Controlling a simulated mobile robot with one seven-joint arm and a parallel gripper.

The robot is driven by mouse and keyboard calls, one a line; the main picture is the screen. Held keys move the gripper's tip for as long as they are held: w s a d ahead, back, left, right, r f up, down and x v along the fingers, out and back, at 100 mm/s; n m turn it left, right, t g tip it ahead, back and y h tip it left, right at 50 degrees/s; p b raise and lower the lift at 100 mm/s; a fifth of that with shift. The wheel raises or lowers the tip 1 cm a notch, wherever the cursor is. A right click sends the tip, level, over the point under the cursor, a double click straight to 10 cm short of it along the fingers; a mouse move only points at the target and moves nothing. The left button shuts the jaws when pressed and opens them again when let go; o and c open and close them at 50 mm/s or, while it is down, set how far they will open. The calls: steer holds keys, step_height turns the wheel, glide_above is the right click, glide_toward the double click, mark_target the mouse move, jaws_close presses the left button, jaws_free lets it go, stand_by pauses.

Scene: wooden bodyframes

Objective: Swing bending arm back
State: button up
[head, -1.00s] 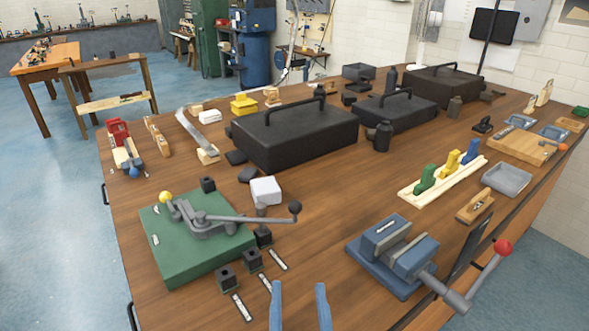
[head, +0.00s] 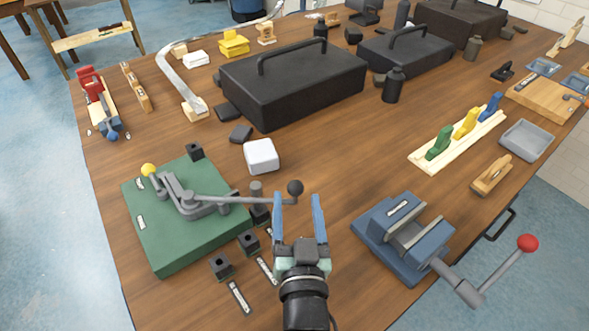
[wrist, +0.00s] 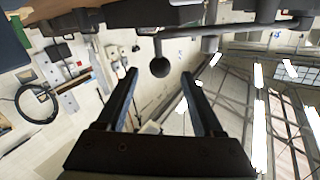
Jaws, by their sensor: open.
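The bending tool is a green base plate (head: 165,235) at the left front of the bench. It carries a grey bending arm (head: 235,200) that reaches right and ends in a black ball knob (head: 295,187). A second, short lever with a yellow ball (head: 149,170) points to the left rear. My gripper (head: 298,203) is open, its blue fingers pointing at the knob. In the wrist view the knob (wrist: 160,67) shows between the fingertips of my gripper (wrist: 159,76), just beyond them. I cannot tell whether they touch it.
Black blocks (head: 221,266) and small metal strips (head: 238,297) lie between the green plate and my gripper. A blue vise (head: 390,240) stands to the right. A white block (head: 261,156) and a black toolbox (head: 290,85) are behind. The wood between knob and vise is bare.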

steer(key=w, duration=0.7)
steer(key=shift+w+a, duration=0.2)
steer(key=shift+w, duration=0.1)
jaws_close()
stand_by(1.1)
